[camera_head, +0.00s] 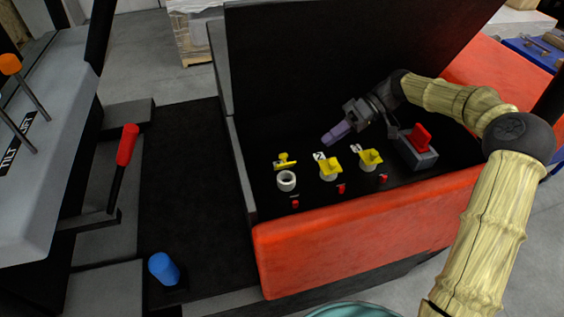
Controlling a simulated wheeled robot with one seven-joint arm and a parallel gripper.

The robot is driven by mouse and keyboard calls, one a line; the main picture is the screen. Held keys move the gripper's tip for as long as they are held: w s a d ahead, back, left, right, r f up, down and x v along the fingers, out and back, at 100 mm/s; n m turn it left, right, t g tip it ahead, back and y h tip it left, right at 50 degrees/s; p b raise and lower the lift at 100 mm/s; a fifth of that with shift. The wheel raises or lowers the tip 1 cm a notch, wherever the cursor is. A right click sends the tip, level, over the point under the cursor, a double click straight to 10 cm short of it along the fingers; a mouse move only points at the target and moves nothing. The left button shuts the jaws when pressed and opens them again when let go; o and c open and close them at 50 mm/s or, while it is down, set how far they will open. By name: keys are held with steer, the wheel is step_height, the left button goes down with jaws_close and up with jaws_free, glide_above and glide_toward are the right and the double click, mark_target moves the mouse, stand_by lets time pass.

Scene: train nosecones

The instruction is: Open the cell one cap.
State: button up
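Three cells stand in a row inside the open black compartment. The left one shows a bare white ring (286,181), with a yellow cap (285,160) swung back behind it, so this cell looks open. The middle cell has a yellow cap (329,168) on top and a label that reads 2. The right cell has a similar yellow cap (370,159), its label too small to read surely. No label shows clearly at the left cell. My gripper (334,134), with purplish fingers, is above and behind the middle cell, apart from the caps. Its finger gap is not clear.
Small red pieces (341,188) sit in front of the cells. A grey box with a red switch (421,138) stands at right. A red front wall (350,235) and raised black lid (340,50) bound the compartment. A red-handled lever (128,145) and blue knob (163,268) are left.

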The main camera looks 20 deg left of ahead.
mark_target(282, 155)
steer(key=w+d+n+y, duration=0.1)
steer(key=w+d+r+n+g+y+b, duration=0.1)
steer(key=w+y, duration=0.1)
steer(key=shift+w+d+b, duration=0.15)
steer(key=shift+w+b, duration=0.05)
steer(key=shift+b, duration=0.1)
steer(key=b+x, duration=0.1)
steer(key=x, duration=0.7)
steer(key=b+x, duration=0.1)
steer(key=x, duration=0.8)
steer(key=shift+s+r, duration=0.15)
steer(key=shift+s, duration=0.15)
jaws_close()
